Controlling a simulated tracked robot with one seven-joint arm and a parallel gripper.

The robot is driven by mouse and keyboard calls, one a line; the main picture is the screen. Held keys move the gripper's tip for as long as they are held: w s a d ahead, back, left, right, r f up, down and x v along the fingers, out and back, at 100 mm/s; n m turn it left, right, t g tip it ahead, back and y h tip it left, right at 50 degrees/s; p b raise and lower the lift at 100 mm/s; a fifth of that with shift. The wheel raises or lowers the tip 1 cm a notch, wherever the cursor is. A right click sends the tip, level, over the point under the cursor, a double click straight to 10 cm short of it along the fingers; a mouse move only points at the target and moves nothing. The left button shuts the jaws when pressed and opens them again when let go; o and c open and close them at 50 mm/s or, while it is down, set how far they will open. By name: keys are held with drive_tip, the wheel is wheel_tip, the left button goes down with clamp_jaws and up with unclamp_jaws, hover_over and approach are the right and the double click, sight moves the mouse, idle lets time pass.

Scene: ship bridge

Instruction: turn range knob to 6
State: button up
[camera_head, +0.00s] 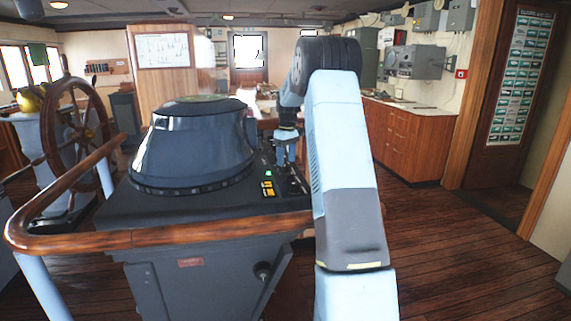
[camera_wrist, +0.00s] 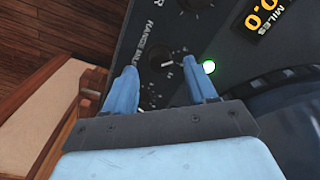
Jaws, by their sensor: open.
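The range knob (camera_wrist: 161,58) is a dark round knob on the black console panel, beside white lettering that reads like "RANGE MILES". My gripper (camera_wrist: 160,66) is open, with its two blue fingers on either side of the knob in the wrist view. I cannot tell whether the fingers touch it or hover above it. The knob's pointer setting and most of its scale are too small or hidden to read. In the head view my gripper (camera_head: 287,160) points down over the right part of the radar console (camera_head: 190,152); the knob itself is not clear there.
A green lamp (camera_wrist: 209,67) glows right of the fingers. An orange "0.0" miles readout (camera_wrist: 262,20) lies at the upper right. A wooden handrail (camera_head: 160,235) runs along the console's front. A ship's wheel (camera_head: 82,135) stands left. The floor at right is clear.

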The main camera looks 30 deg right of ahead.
sight(286, 168)
drive_tip(key=shift+a+f, duration=0.1)
drive_tip(key=shift+f, duration=1.1)
drive_tip(key=c, duration=1.1)
